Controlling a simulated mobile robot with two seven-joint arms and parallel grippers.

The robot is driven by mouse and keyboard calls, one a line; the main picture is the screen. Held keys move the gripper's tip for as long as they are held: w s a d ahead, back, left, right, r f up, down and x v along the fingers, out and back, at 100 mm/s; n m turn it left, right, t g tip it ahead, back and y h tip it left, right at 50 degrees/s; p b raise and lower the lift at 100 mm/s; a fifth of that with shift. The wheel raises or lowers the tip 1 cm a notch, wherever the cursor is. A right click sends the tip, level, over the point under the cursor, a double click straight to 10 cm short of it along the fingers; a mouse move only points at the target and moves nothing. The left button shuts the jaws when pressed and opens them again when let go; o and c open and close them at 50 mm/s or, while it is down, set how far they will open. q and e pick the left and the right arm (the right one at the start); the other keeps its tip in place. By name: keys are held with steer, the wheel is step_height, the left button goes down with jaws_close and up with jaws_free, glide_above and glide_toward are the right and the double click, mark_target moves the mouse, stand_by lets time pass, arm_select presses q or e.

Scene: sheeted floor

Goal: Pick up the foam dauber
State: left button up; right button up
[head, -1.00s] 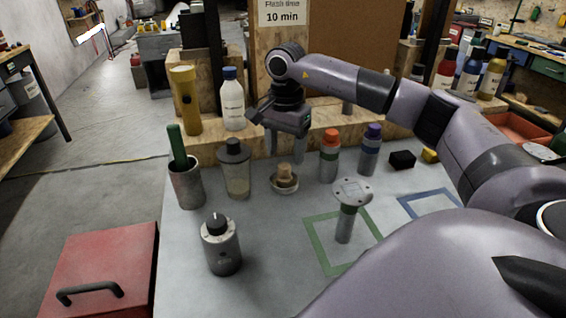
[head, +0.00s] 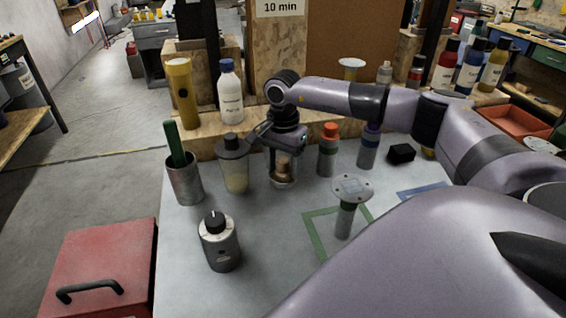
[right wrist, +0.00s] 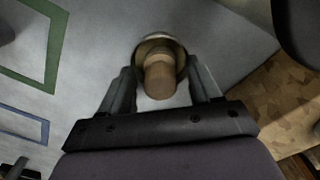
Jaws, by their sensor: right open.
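The foam dauber (head: 284,163) is a small tan, cork-like cylinder standing in a shallow round metal dish (head: 284,183) on the grey bench top. In the right wrist view the dauber (right wrist: 160,77) stands between my fingers, with the dish rim (right wrist: 150,40) behind it. My right gripper (head: 284,174) points down over the dauber, its fingers on either side. It is open (right wrist: 160,92), with a gap visible between each finger and the dauber. In the head view the gripper partly hides the dauber. My left gripper is not in view.
A grey-lidded cup (head: 235,165) stands close left of my right gripper, and an orange-capped bottle (head: 328,152) close right. A metal stand with a round top (head: 352,188) is nearer, by a green taped square (head: 313,232). A dial-topped cylinder (head: 220,243) stands front left.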

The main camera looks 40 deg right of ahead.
mark_target(283, 159)
steer(key=c, duration=1.1)
steer(key=shift+r, duration=0.1)
step_height(283, 159, up, 20)
steer(key=shift+f, duration=0.1)
steer(key=shift+o, duration=0.4)
step_height(283, 159, down, 13)
steer(key=shift+r, duration=0.1)
step_height(283, 159, down, 6)
steer(key=b, duration=0.5)
